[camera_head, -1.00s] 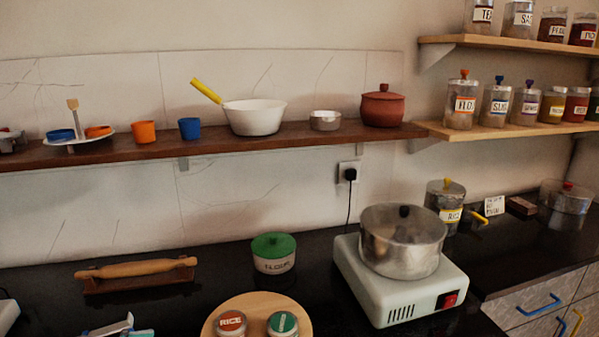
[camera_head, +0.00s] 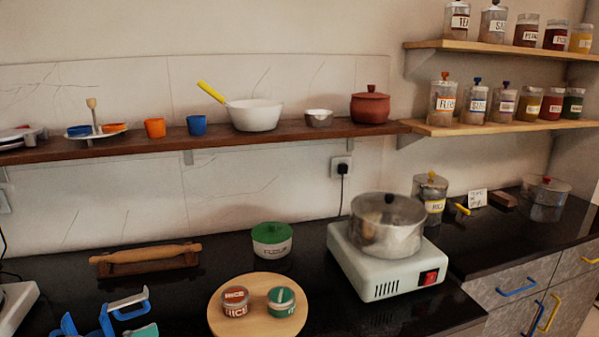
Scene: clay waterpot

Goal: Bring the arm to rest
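A reddish-brown clay pot (camera_head: 370,106) with a lid and knob stands upright at the right end of the dark wooden wall shelf (camera_head: 285,133). Nothing touches the pot except the shelf under it.
A silver pot (camera_head: 387,228) sits on a white stove (camera_head: 384,274). A round board (camera_head: 258,321) holds two jars. A green-lidded flour pot (camera_head: 272,241) and a rolling pin (camera_head: 146,254) are on the black counter.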

